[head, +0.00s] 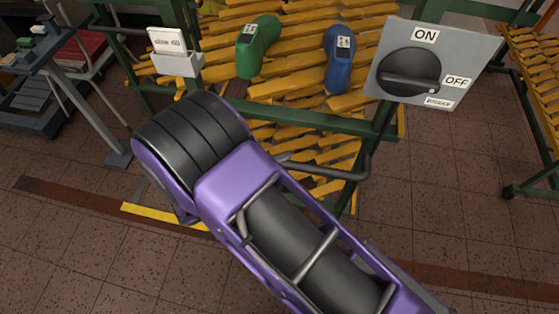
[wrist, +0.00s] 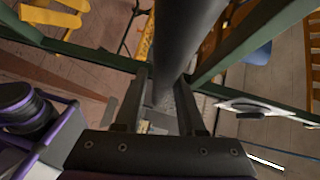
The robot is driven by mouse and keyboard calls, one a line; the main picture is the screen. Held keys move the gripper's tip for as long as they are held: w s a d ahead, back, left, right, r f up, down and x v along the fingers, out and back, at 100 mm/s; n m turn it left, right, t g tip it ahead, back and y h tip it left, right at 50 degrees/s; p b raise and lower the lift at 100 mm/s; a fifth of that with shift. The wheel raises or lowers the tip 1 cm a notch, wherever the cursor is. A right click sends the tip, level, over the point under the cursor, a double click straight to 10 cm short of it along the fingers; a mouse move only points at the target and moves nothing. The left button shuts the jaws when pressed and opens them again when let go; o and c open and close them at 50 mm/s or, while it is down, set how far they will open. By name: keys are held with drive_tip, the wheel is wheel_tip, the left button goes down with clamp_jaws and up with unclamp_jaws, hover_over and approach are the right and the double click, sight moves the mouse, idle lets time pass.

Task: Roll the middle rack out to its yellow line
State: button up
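The middle rack has a green frame (head: 300,118) and rows of yellow slats (head: 285,75). A dark grey bar handle (head: 325,171) sticks out from its front. A short yellow line (head: 160,215) lies on the floor to the left, partly covered by my purple arm. My arm hides my gripper in the head view. In the wrist view my gripper (wrist: 160,112) has its two dark fingers apart, with a dark bar (wrist: 185,45), seemingly the handle, running down between them. Floor shows between the fingers; I cannot tell whether they touch the bar.
A green shoe last (head: 257,45) and a blue one (head: 339,60) sit on the rack. A white card (head: 170,42) and an ON/OFF switch panel (head: 450,50) are at its front. Tiled floor (head: 440,210) is clear in front.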

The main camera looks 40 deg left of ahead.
drive_tip(key=shift+o, duration=1.3)
drive_tip(key=shift+a+r, duration=0.1)
drive_tip(key=b+v, duration=0.1)
drive_tip(key=v, duration=1.6)
drive_tip(key=shift+s, duration=0.25)
